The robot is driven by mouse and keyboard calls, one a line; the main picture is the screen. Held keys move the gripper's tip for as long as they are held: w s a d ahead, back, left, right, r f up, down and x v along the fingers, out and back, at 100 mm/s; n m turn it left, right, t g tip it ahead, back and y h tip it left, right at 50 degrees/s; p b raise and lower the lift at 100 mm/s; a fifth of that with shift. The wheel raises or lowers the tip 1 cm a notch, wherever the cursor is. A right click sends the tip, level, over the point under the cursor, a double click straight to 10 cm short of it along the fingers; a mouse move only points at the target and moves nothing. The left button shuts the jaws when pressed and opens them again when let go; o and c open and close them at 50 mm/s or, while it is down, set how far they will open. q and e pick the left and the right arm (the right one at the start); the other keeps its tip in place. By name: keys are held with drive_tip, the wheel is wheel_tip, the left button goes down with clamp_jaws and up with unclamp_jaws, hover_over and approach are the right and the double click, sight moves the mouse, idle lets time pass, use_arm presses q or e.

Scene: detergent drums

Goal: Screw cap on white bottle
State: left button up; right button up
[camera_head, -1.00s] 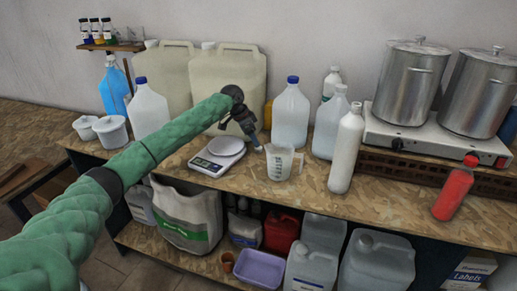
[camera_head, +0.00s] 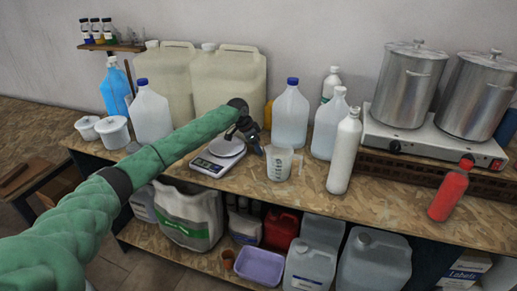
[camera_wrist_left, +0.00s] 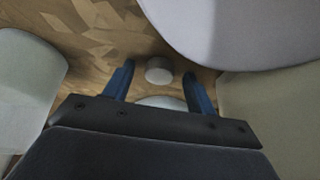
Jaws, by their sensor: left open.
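A tall white bottle (camera_head: 344,155) stands upright on the bench, right of the measuring jug. Another white bottle (camera_head: 331,82) stands further back. My left gripper (camera_head: 254,143) is beside the scale, left of the jug and well apart from the tall white bottle. In the left wrist view my left gripper (camera_wrist_left: 159,82) is open, with its two blue fingers apart. A small pale round piece (camera_wrist_left: 159,70), possibly the cap, shows between the fingertips above the wood surface. It is hidden in the head view. My right gripper is not in view.
A scale (camera_head: 219,153) and a clear measuring jug (camera_head: 280,163) stand near my left gripper. Jugs with blue caps (camera_head: 291,115) and large canisters (camera_head: 230,80) stand behind. Steel pots (camera_head: 408,85) and a red bottle (camera_head: 450,192) are at the right. The front strip of bench is clear.

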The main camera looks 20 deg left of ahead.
use_arm(q)
drive_tip(key=c, duration=1.1)
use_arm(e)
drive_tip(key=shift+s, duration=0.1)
use_arm(q)
drive_tip(key=shift+o, duration=0.2)
drive_tip(key=shift+r, duration=0.1)
drive_tip(key=shift+r, duration=0.2)
drive_tip(key=shift+r+b, duration=0.65)
drive_tip(key=shift+r, duration=0.3)
wheel_tip(320, 180, up, 26)
drive_tip(key=b, duration=0.7)
drive_tip(key=shift+f, duration=0.2)
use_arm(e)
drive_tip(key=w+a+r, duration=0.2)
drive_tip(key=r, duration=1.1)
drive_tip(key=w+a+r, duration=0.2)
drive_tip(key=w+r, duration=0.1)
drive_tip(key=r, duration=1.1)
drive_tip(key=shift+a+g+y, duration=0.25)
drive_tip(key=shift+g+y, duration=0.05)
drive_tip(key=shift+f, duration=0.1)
